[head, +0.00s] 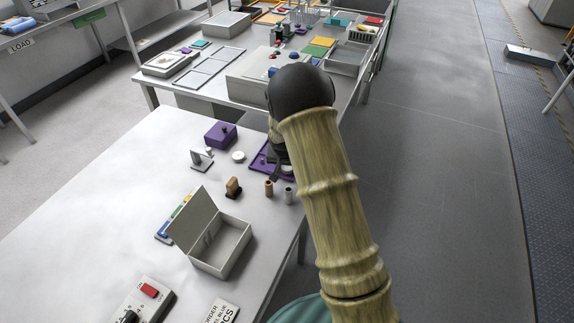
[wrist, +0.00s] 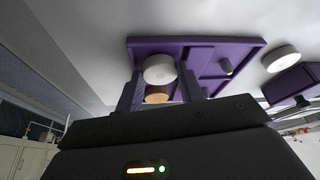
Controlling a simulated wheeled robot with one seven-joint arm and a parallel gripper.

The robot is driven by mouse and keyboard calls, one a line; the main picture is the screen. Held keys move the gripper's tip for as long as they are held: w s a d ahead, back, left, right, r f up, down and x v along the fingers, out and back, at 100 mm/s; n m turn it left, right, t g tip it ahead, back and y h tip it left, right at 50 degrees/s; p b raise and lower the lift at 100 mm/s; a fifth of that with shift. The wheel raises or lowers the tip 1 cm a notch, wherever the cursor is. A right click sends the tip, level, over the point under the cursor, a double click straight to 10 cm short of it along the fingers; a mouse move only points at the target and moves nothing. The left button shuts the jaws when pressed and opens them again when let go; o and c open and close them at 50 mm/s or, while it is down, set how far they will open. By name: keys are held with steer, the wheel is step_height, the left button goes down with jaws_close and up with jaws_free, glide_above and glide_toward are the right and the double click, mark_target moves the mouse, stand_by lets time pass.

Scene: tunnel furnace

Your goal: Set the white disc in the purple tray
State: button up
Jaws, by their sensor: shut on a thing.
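My gripper (wrist: 160,82) is shut on a white disc (wrist: 160,68), held between its two fingers. The purple tray (wrist: 195,42) fills the space behind the disc in the wrist view, with raised dividers and a small purple peg. In the head view the tray (head: 258,160) shows only at its left part; my arm hides the rest. I cannot tell whether the held disc touches the tray. A tan round thing (wrist: 157,96) shows just below the disc between the fingers. In the head view my gripper (head: 277,176) is mostly hidden behind my arm.
Another white disc (head: 238,156) lies on the white table left of the tray, near a purple box (head: 220,134). A metal stand (head: 202,160), brown and grey small cylinders (head: 269,187) and an open grey box (head: 220,248) stand nearby.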

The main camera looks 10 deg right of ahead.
stand_by(0.3)
steer(key=o, duration=1.4)
steer(key=shift+r+p, duration=2.25)
steer(key=shift+r, duration=1.3)
